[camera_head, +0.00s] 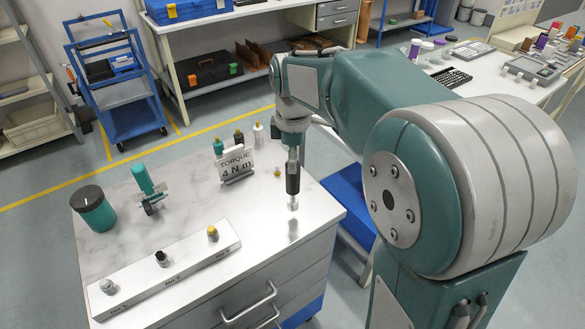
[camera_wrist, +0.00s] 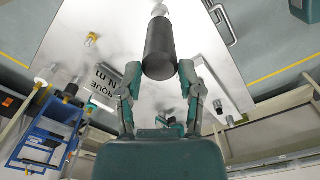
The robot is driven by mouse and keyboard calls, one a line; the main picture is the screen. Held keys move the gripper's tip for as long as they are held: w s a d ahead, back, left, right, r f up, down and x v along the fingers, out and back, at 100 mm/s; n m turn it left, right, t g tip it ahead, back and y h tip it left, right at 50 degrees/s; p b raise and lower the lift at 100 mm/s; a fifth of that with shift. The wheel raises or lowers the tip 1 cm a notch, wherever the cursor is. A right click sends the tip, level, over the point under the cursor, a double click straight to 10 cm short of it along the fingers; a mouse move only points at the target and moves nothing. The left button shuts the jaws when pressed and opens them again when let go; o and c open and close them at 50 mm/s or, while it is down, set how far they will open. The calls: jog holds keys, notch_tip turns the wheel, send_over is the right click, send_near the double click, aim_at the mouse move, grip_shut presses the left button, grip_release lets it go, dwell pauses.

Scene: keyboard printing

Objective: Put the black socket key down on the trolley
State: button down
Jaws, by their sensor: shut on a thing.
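The black socket key (camera_head: 292,180) hangs upright from my gripper (camera_head: 293,150), with its pale metal tip pointing down. It is over the right part of the drawer trolley's light marbled top (camera_head: 255,215). The tip seems a little above the surface, with a dark shadow below it. In the wrist view the key's black handle (camera_wrist: 159,45) sits between the two fingers of my gripper (camera_wrist: 157,72), which is shut on it. The trolley top (camera_wrist: 205,40) also shows there behind the key.
A TORQUE 4 N m sign (camera_head: 237,163) and several small bottles stand behind. A white rack (camera_head: 185,258) with three sockets lies along the front left. A teal tool on a stand (camera_head: 146,185) and a dark-lidded teal cup (camera_head: 95,210) are left. Marbled top between rack and key is clear.

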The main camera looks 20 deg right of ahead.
aim_at(293, 187)
jog(key=shift+w+a+f, duration=0.1)
jog(key=shift+w+f, duration=0.05)
jog(key=shift+f, duration=0.8)
jog(key=shift+w+a+f, duration=0.1)
jog(key=shift+f, duration=0.8)
jog(key=shift+c, duration=1.3)
grip_release()
jog(key=shift+d+f, duration=0.1)
